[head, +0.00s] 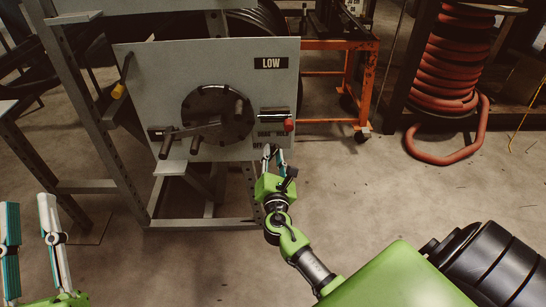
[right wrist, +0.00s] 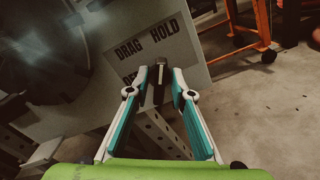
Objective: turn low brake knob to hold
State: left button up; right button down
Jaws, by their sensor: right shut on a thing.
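The grey upright panel (head: 150,75) carries a LOW sign (head: 271,63) at its upper right. Its lower right has a brake label reading DRAG and HOLD (right wrist: 157,38), with a third word partly hidden. My right gripper (head: 272,150) is at the panel's lower right edge, just below this label. In the right wrist view its fingertips (right wrist: 162,72) close on a small dark knob (right wrist: 161,64). Which label the knob points to cannot be told. My left gripper (head: 28,206) is open and empty at the lower left, away from the panel.
A red-tipped lever (head: 288,125) sticks out just above the label. A round dark hub with crank handles (head: 217,114) is in the panel's middle. A yellow-tipped lever (head: 119,91) is at its left. An orange cart (head: 366,85) and a red hose coil (head: 450,75) stand right.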

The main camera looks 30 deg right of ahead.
jog(key=shift+f, duration=0.1)
dwell(0.3)
jog(key=c, duration=2.1)
grip_release()
jog(key=v, duration=1.2)
jog(key=shift+s, duration=0.1)
